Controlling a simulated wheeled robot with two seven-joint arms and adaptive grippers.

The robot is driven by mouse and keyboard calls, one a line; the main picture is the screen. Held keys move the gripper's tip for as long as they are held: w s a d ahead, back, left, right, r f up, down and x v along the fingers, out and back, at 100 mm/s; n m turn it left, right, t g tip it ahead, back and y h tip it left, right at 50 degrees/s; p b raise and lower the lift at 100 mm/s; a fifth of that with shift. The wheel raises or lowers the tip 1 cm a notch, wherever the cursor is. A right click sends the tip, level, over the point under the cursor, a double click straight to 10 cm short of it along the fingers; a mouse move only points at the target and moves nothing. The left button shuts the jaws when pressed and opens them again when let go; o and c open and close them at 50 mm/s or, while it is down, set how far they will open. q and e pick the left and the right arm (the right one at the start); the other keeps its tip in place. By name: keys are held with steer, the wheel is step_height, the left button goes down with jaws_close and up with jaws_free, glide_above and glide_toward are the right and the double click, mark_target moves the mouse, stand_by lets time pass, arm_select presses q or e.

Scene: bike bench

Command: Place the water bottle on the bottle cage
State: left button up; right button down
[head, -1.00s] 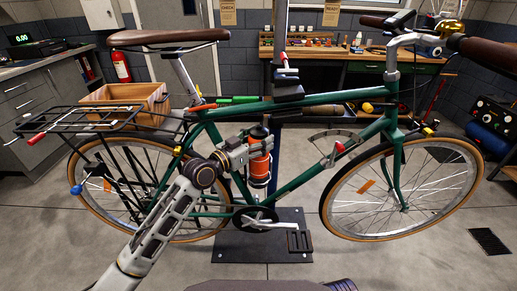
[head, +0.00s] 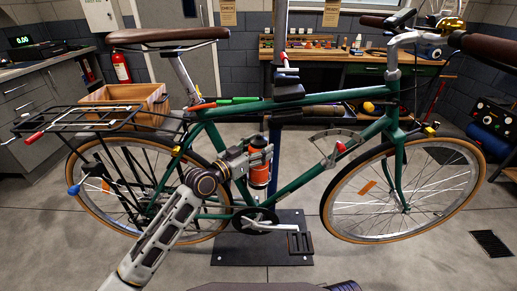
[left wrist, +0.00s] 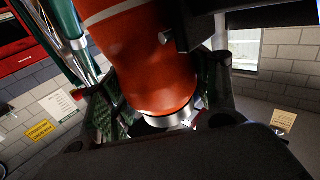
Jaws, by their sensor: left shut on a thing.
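The water bottle (head: 259,172) is orange with a dark top and stands roughly upright inside the green bike frame (head: 300,180), between the seat tube and the down tube. My left gripper (head: 260,152) is shut around its upper part, coming from the left. In the left wrist view the orange bottle (left wrist: 150,65) fills the middle, with a silver band at its lower end. The bottle cage cannot be made out clearly behind the bottle and gripper, so I cannot tell whether they touch. My right gripper is not in view.
A black rear rack (head: 75,122) and brown saddle (head: 165,37) lie left of the gripper. The crank (head: 255,220) is just below the bottle. A dark stand plate (head: 235,255) is on the floor. The workbench (head: 350,62) stands behind.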

arm_select(q)
steer(key=o, duration=1.4)
steer(key=shift+f, duration=0.1)
steer(key=o, duration=0.4)
steer(key=shift+c, duration=0.2)
